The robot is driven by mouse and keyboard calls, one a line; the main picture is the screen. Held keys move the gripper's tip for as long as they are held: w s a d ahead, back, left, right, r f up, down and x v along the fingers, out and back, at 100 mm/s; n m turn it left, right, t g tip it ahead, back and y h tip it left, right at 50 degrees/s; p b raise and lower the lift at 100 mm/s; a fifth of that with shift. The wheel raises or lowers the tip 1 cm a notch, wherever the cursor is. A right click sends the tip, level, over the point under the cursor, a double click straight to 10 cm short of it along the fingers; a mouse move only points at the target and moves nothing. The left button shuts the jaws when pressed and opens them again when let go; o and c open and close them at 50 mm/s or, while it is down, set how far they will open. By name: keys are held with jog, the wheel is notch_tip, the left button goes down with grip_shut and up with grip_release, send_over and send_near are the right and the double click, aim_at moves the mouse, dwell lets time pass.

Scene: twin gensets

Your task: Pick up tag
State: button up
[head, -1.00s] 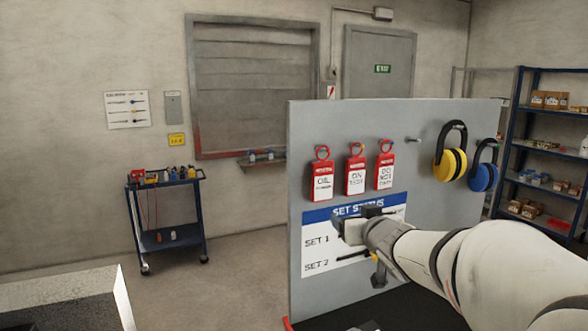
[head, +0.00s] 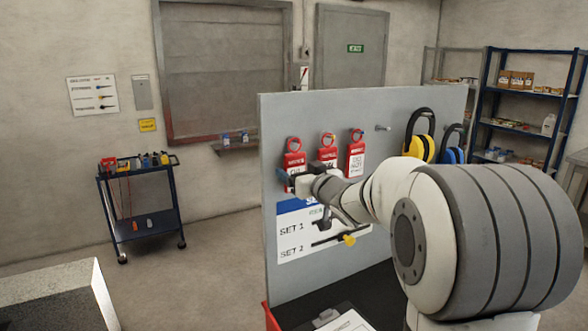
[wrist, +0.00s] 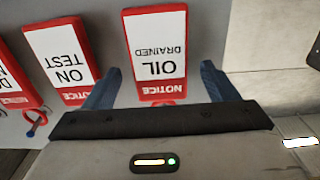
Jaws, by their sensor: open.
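Three red-and-white tags hang on the grey board. The leftmost is the OIL DRAINED tag (head: 293,160), then the ON TEST tag (head: 327,148) and a third tag (head: 356,160). My gripper (head: 287,180) is at the lower part of the OIL DRAINED tag and hides some of it. In the wrist view the picture is upside down. There my gripper (wrist: 160,70) is open, its blue fingers on either side of the OIL DRAINED tag (wrist: 158,25), with gaps at both sides. The ON TEST tag (wrist: 68,62) lies just outside the left finger.
The board (head: 280,255) carries a SET STATUS panel (head: 290,240), an empty peg (head: 383,128), and yellow (head: 417,147) and blue (head: 452,155) ear defenders. A dark shelf with papers lies below. A tool cart (head: 140,210) stands at left.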

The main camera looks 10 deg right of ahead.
jog(key=c, duration=1.1)
jog(key=shift+o, duration=0.2)
jog(key=shift+r, duration=0.1)
jog(key=shift+r, duration=0.45)
jog(key=shift+s+r, duration=0.1)
jog(key=shift+r, duration=0.2)
jog(key=b+v, duration=0.2)
jog(key=v, duration=1.5)
jog(key=shift+s, duration=0.35)
jog(key=shift+d+r, duration=0.1)
jog(key=shift+r, duration=0.1)
jog(key=shift+r+p, duration=0.35)
jog(key=shift+p, duration=0.15)
